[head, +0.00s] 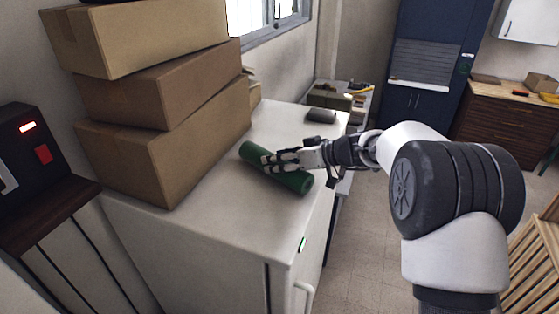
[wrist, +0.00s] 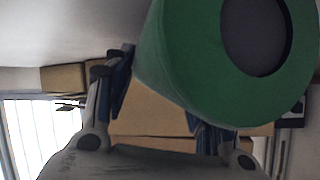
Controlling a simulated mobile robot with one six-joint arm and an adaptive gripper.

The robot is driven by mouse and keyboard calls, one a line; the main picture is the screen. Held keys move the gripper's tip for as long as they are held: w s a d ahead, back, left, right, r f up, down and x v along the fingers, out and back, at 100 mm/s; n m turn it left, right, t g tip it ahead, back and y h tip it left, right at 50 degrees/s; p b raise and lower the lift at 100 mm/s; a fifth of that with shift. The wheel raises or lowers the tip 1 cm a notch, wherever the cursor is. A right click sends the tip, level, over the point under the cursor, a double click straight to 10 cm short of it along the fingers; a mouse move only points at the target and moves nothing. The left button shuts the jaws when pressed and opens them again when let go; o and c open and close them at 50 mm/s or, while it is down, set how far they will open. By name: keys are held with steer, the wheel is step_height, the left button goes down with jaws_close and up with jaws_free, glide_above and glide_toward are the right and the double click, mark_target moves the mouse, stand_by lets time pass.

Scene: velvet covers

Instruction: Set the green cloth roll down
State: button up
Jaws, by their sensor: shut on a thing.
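The green cloth roll (head: 297,181) is at the white cabinet's top, lying lengthwise from upper left to lower right in the head view. My gripper (head: 273,162) is shut on the roll, with its fingers across the middle. In the wrist view the roll (wrist: 185,60) fills the upper right, its dark hollow end facing the camera, between the two fingers (wrist: 160,100). I cannot tell whether the roll touches the cabinet top.
The white cabinet top (head: 222,198) has bare room in front of the roll and behind it. Stacked cardboard boxes (head: 165,150) stand to the left. A small dark object (head: 321,116) lies toward the back. A black device (head: 30,150) is at far left.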

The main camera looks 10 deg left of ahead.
steer(key=shift+f+b, duration=0.15)
steer(key=shift+b, duration=0.15)
steer(key=shift+c, duration=0.2)
steer(key=o, duration=1.3)
steer(key=b+v, duration=0.1)
steer(key=v, duration=1.1)
steer(key=s+d+r+m+h, duration=0.1)
steer(key=s+d+m+h, duration=0.15)
steer(key=s, duration=0.75)
steer(key=s+d+r+m+h, duration=0.1)
steer(key=s+d+m+h, duration=0.2)
steer(key=s, duration=0.6)
steer(key=shift+s+d+f+m+t+h, duration=0.2)
steer(key=shift+s+d+f+m+h, duration=0.85)
steer(key=shift+s+d, duration=1.6)
steer(key=shift+s+d+f+m+t+h, duration=0.2)
steer(key=shift+s+d+f+m+h, duration=0.9)
steer(key=shift+s+d, duration=1.55)
steer(key=shift+s+d+f+m+t+h, duration=0.2)
steer(key=shift+s+d+f+m+h, duration=0.95)
steer(key=shift+s, duration=2.55)
